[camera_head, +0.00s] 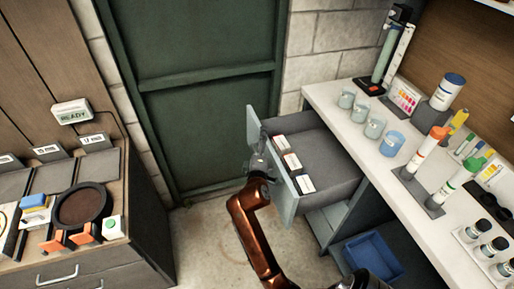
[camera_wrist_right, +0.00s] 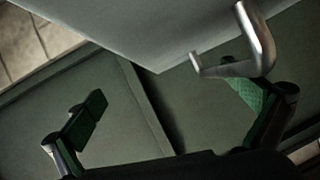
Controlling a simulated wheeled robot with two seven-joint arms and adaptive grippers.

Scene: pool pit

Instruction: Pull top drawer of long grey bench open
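The long grey bench (camera_head: 345,128) has a light worktop along the right of the head view. Its top drawer (camera_head: 340,178) stands pulled out, with several small white-labelled boxes inside behind the pale front panel (camera_head: 286,198). My right arm reaches up from the bottom, and its gripper (camera_head: 257,160) is at the outer side of that panel, partly hard to make out. In the right wrist view the gripper (camera_wrist_right: 165,108) is open, its green-padded fingers wide apart. The metal drawer handle (camera_wrist_right: 262,42) is close to the right-hand finger, overlapping it; I cannot tell if they touch. My left gripper is not in view.
A green door (camera_head: 210,90) is behind the drawer. A wooden cabinet (camera_head: 150,225) stands at left with a dark round dish on top. Bottles and beakers (camera_head: 391,143) crowd the bench top. A blue tray (camera_head: 372,255) sits below the drawer. Floor between is clear.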

